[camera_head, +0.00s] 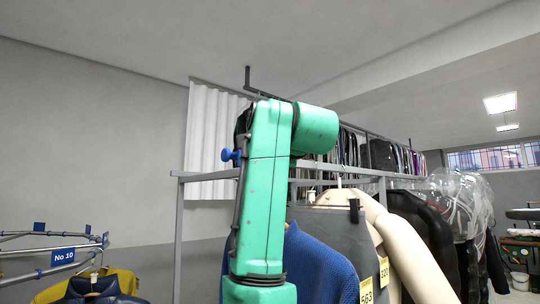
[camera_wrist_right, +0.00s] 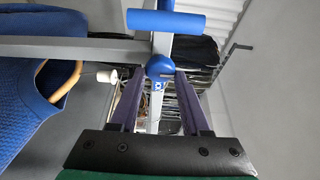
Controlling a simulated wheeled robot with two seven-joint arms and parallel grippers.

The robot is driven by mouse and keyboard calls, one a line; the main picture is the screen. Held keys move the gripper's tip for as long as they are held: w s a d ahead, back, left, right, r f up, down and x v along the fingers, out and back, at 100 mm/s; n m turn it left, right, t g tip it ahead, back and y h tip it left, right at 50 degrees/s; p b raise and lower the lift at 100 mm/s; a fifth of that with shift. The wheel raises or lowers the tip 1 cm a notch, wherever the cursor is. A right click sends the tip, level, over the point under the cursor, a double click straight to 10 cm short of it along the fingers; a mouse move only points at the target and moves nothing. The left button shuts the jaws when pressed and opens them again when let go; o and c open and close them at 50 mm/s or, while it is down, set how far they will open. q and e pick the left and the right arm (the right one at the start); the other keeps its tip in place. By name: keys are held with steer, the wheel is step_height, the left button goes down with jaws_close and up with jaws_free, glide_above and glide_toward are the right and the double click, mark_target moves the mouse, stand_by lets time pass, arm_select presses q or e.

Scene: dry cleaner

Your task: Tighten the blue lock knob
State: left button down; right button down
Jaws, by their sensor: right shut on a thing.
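The blue lock knob (camera_wrist_right: 160,66) shows in the right wrist view as a rounded blue piece at a grey rail joint. My right gripper (camera_wrist_right: 158,75) has its two dark fingers on either side of it and is shut on it. A blue cylinder (camera_wrist_right: 166,21) lies crosswise just beyond the knob. In the head view a small blue knob-like part (camera_head: 228,155) sticks out left of my green arm, at the rack frame; I cannot tell if it is the same knob. My arm hides the right gripper there. My left gripper is not in view.
A grey garment rack (camera_head: 178,230) stands in front of me. A blue jacket (camera_head: 318,265), a grey garment (camera_head: 345,225) and cream and dark garments hang close on its right. A lower rail with a "No 10" tag (camera_head: 64,256) is at left. A white curtain (camera_head: 210,130) hangs behind.

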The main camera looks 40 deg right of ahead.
steer(key=shift+r, duration=0.15)
steer(key=shift+c, duration=1.9)
jaws_free()
steer(key=b+v, duration=0.6)
steer(key=v, duration=0.8)
steer(key=shift+a, duration=0.15)
steer(key=shift+w, duration=0.15)
